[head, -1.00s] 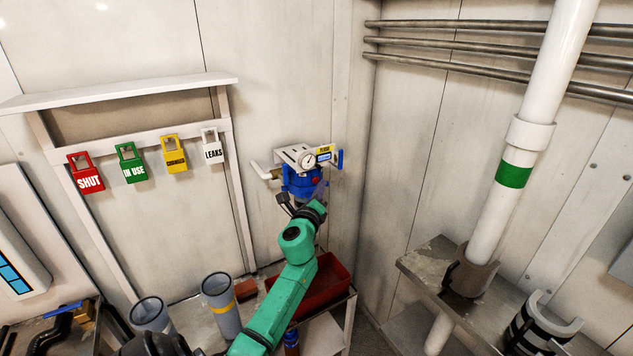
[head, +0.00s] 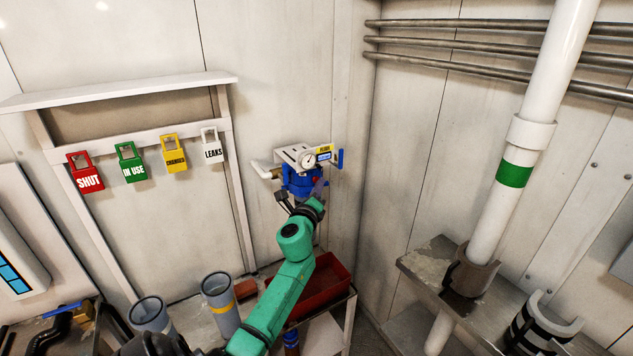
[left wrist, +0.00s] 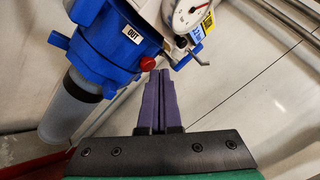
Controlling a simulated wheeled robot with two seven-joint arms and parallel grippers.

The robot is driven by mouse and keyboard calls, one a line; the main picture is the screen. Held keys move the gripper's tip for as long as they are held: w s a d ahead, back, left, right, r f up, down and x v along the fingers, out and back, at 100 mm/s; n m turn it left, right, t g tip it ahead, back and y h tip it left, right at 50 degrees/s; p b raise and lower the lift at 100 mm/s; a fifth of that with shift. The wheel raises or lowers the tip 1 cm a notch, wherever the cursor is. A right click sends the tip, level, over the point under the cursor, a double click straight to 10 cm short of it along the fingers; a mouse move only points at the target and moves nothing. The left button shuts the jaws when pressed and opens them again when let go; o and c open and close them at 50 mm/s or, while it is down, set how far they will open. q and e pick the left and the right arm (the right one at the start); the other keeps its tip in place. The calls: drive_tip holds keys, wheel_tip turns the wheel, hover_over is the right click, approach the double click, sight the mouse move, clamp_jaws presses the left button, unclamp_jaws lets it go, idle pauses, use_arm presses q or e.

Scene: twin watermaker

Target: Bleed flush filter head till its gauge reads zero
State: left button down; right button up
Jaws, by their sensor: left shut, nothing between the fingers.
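The blue flush filter head (head: 300,183) is fixed to the back wall on a white bracket. Its round white gauge (head: 308,160) faces out; in the left wrist view the gauge (left wrist: 190,14) is cut off by the top edge and I cannot read its value. The filter head (left wrist: 105,45) there carries an "OUT" label and a small red button (left wrist: 149,63) on its side. My left gripper (left wrist: 160,75) is shut and empty, its purple fingertips just below and right of the red button. Whether they touch the head I cannot tell. My right gripper is not in view.
A red tray (head: 325,285) stands on a shelf below the filter head. Grey cylinders (head: 220,305) stand to its left. Tags hang on a white rack (head: 130,85). A white pipe (head: 515,170) rises on the right.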

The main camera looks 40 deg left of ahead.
use_arm(q)
drive_tip(key=shift+w+a, duration=0.1)
drive_tip(key=shift+a, duration=0.3)
idle(1.9)
drive_tip(key=shift+d, duration=0.15)
idle(1.3)
drive_tip(key=shift+s+d, duration=0.25)
drive_tip(key=shift+d, duration=0.45)
drive_tip(key=d, duration=0.2)
drive_tip(key=s+d, duration=0.1)
drive_tip(key=d, duration=0.1)
drive_tip(key=shift+s+d, duration=0.2)
drive_tip(key=shift+d, duration=0.2)
